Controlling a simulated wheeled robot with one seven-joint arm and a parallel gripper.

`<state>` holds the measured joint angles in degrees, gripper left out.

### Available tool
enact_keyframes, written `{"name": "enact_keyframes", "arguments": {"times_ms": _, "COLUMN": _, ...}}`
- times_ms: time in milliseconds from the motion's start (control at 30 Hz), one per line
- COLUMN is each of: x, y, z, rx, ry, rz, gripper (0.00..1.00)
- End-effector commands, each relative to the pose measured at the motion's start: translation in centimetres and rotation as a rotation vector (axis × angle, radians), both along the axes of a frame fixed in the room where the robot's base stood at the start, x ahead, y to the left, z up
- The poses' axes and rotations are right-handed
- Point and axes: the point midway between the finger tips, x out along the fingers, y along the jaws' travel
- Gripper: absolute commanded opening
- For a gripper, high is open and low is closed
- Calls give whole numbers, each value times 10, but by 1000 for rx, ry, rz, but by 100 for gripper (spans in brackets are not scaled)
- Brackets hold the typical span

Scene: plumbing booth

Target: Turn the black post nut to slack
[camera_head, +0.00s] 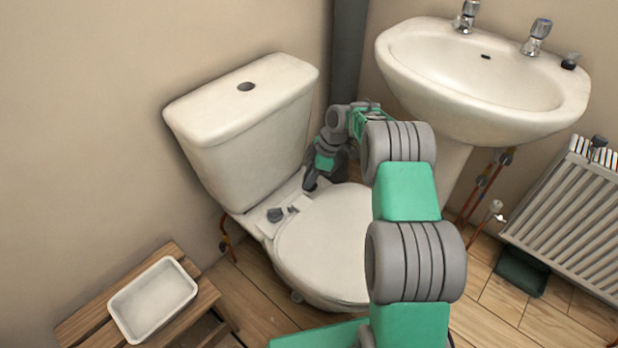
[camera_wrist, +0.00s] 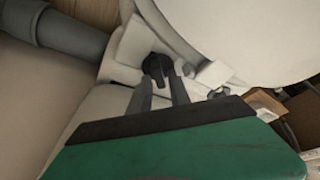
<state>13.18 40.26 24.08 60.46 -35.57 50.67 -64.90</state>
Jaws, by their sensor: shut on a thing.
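The black post nut (camera_wrist: 155,64) is a small dark knob on the white ledge behind the toilet bowl. In the wrist view it sits between the tips of my two grey fingers. My gripper (camera_wrist: 161,82) is shut on it, with the fingers partly covering its near side. In the head view my gripper (camera_head: 310,183) reaches down to the ledge between the cistern and the seat, and it hides the nut there.
The white cistern (camera_head: 245,125) stands close to the left of my gripper. The toilet lid (camera_head: 325,240) is down at the right. The basin (camera_head: 480,80) and a dark vertical pipe (camera_head: 347,55) are behind.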

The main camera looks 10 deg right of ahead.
Motion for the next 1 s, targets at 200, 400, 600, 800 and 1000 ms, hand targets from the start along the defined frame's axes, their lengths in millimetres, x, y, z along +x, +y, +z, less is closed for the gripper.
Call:
{"name": "enact_keyframes", "arguments": {"times_ms": 200, "x": 0, "y": 0, "z": 0, "rx": 0, "ry": -1, "rz": 0, "gripper": 30}}
{"name": "enact_keyframes", "arguments": {"times_ms": 400, "x": 0, "y": 0, "z": 0, "rx": 0, "ry": 0, "rz": 0, "gripper": 46}}
{"name": "enact_keyframes", "arguments": {"times_ms": 600, "x": 0, "y": 0, "z": 0, "rx": 0, "ry": 0, "rz": 0, "gripper": 46}}
{"name": "enact_keyframes", "arguments": {"times_ms": 800, "x": -1, "y": 0, "z": 1, "rx": 0, "ry": 0, "rz": -74, "gripper": 46}}
{"name": "enact_keyframes", "arguments": {"times_ms": 1000, "x": -2, "y": 2, "z": 2, "rx": 2, "ry": -5, "rz": -482, "gripper": 46}}
